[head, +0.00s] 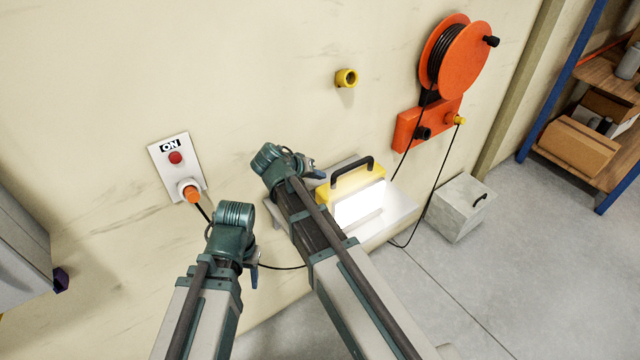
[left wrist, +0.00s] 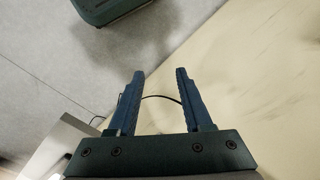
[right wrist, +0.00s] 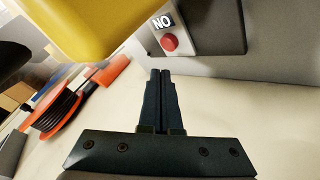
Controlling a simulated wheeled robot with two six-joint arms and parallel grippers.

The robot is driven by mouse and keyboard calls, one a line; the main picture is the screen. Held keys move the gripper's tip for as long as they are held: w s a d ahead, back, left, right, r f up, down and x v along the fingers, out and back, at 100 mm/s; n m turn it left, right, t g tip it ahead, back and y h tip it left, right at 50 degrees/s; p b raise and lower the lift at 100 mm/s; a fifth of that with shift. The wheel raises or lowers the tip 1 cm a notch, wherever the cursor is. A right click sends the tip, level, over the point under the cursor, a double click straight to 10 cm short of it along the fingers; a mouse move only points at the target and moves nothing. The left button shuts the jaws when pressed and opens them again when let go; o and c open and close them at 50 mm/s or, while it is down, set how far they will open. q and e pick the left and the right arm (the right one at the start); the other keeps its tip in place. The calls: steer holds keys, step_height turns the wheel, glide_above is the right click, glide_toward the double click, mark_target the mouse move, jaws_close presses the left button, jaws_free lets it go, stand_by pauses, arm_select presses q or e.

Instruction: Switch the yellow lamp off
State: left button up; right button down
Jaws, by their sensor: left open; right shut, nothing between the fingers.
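The yellow lamp (head: 325,193) has a black handle and a brightly glowing white front, so it is lit. It stands on a pale board by the wall. Its yellow body (right wrist: 85,22) fills the upper left of the right wrist view. Beside it there, a white plate with a red button (right wrist: 171,43) and a label reading "NO" sits on a grey surface. My right gripper (right wrist: 160,72) is shut and empty, its tips below that button in the picture and apart from it. My left gripper (left wrist: 160,74) is open and empty, low by the wall, left of the lamp.
A wall plate (head: 166,176) marked "ON" carries a red button and an orange plug with a cable. An orange cable reel (head: 467,65), a yellow wall knob (head: 346,78) and a grey box (head: 461,208) stand around. Shelving (head: 560,85) is at right.

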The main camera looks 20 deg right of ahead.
arm_select(q)
steer(key=shift+r+p, duration=0.4)
steer(key=shift+r, duration=0.35)
steer(key=shift+c, duration=0.3)
jaws_close()
stand_by(0.9)
